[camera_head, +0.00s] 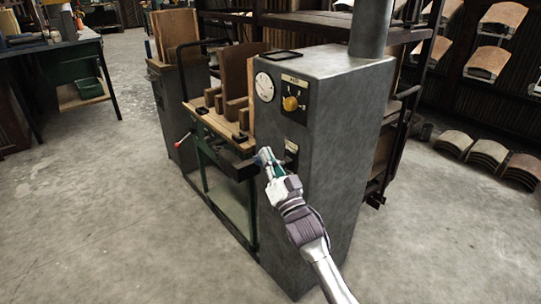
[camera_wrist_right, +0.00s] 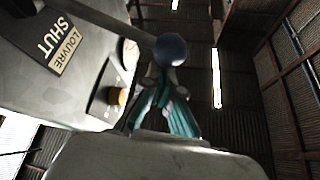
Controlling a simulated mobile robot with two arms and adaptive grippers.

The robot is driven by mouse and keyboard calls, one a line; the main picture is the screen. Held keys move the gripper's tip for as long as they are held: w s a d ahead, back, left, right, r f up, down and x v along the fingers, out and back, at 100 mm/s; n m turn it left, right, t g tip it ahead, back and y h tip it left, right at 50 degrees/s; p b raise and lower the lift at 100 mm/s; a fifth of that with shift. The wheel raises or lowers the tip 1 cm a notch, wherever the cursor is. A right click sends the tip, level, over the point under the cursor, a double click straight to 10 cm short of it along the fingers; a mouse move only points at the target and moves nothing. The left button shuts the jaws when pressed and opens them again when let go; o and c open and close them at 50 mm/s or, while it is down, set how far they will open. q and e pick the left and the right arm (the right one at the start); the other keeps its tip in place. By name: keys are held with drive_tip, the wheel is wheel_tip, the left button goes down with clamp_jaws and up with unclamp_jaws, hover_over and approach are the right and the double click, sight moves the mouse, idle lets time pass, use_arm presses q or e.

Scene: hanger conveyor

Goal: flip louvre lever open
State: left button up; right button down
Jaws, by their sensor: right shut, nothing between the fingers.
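The louvre lever shows in the right wrist view as a rod with a dark round ball knob (camera_wrist_right: 171,50). The rod runs left from the ball toward the grey machine face. A plate reading LOUVRE SHUT (camera_wrist_right: 62,45) is beside it. My right gripper (camera_wrist_right: 166,92) has its teal fingers shut and empty, with the ball just past their tips; I cannot tell whether they touch. In the head view my right gripper (camera_head: 264,157) is at the lower front of the grey cabinet (camera_head: 330,190), where the lever is mostly hidden. My left gripper is out of view.
The cabinet carries a round gauge (camera_head: 264,87) and a yellow knob (camera_head: 290,103). A bench with wooden boards (camera_head: 235,75) adjoins it on the left. A rack (camera_head: 400,125) stands behind. Curved panels (camera_head: 487,155) lie at right. The floor in front is clear.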

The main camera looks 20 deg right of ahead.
drive_tip(key=shift+f, duration=0.15)
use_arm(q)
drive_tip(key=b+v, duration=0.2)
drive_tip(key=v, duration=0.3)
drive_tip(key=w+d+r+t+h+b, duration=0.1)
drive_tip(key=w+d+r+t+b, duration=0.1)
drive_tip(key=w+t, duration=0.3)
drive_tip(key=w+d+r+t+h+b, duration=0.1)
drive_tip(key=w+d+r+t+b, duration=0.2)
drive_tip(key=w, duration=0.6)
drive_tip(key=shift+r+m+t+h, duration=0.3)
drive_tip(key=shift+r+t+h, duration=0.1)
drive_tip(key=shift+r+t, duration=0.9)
use_arm(e)
wheel_tip(320, 180, down, 12)
drive_tip(key=a+n+g+y, duration=0.1)
drive_tip(key=n+g+y, duration=0.6)
drive_tip(key=n, duration=1.3)
drive_tip(key=shift+s+a+r+n+y, duration=0.25)
drive_tip(key=shift+s+n+y, duration=0.1)
drive_tip(key=shift+y, duration=1.65)
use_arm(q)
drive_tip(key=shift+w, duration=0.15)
use_arm(e)
drive_tip(key=shift+f, duration=0.15)
